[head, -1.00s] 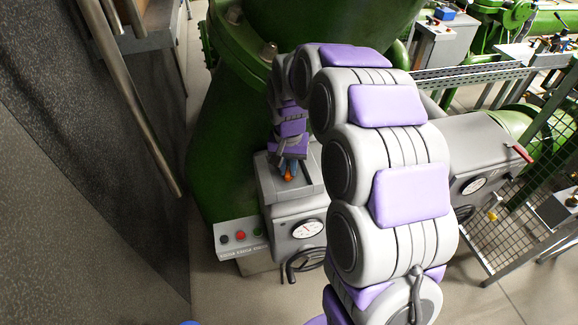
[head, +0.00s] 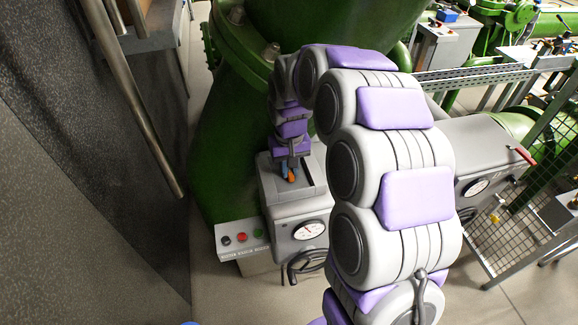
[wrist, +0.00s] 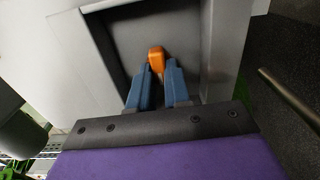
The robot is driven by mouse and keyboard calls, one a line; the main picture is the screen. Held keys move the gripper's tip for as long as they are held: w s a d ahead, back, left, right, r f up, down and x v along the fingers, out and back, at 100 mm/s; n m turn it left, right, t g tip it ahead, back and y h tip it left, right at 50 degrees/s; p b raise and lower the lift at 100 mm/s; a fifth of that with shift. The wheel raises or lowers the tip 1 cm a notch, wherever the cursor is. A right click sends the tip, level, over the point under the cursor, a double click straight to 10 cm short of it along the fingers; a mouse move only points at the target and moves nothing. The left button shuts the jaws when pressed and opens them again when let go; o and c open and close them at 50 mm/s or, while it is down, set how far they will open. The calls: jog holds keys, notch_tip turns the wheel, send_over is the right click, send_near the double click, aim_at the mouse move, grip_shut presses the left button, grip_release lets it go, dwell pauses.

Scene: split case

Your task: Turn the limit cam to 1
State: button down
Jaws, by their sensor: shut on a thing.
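The orange limit cam (wrist: 156,60) stands in a recessed well on top of a grey box (head: 285,212). My gripper (wrist: 158,72) has its two blue fingers on either side of the cam, shut on it. In the head view the cam (head: 292,178) shows as a small orange spot under my gripper (head: 290,170). The fingers hide part of the cam, and no number marking is readable in either view.
A round dial (head: 309,230) is on the box's front. A panel with several buttons (head: 242,238) sits at its left. A green pipe body (head: 225,150) rises behind. A metal rail (head: 135,95) and dark wall are at left. A mesh fence (head: 535,160) stands at right.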

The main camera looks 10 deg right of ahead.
jog(key=shift+s+f, duration=0.1)
jog(key=c, duration=1.1)
grip_release()
notch_tip(320, 180, up, 17)
jog(key=shift+a+r+b, duration=0.1)
jog(key=shift+r+b, duration=0.1)
jog(key=shift+b, duration=0.15)
